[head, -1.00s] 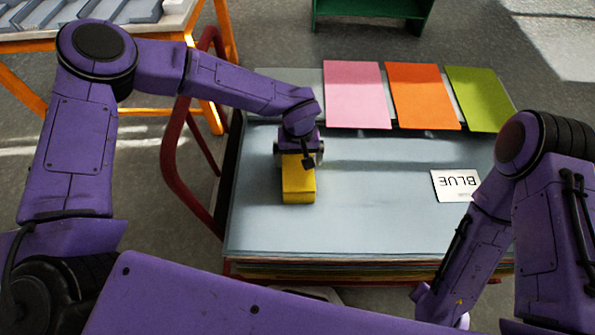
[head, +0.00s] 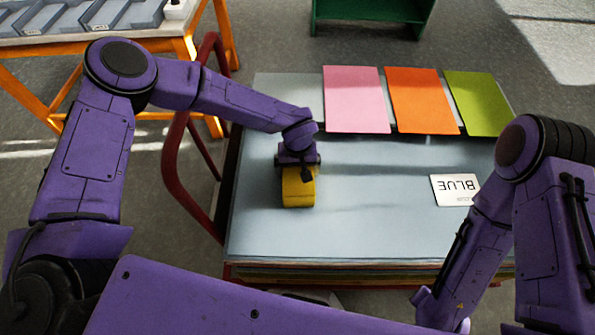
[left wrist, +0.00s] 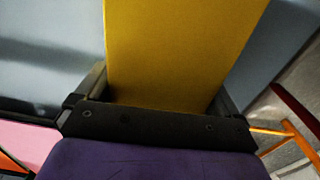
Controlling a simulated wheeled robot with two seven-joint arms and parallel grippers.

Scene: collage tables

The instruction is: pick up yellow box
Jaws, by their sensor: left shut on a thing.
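The yellow box (head: 298,190) is over the left part of the blue-grey table top in the head view. My left gripper (head: 298,168) is at the far end of the box and is shut on it. In the left wrist view the box (left wrist: 180,50) fills the space between the two fingers of my left gripper (left wrist: 160,95). I cannot tell whether the box touches the table. My right arm shows at the right of the head view, but its gripper fingers are not visible.
The table top (head: 350,235) is mostly clear. Pink (head: 355,100), orange (head: 425,100) and green (head: 480,103) sheets lie along the back. A red metal frame (head: 172,150) stands left of the table.

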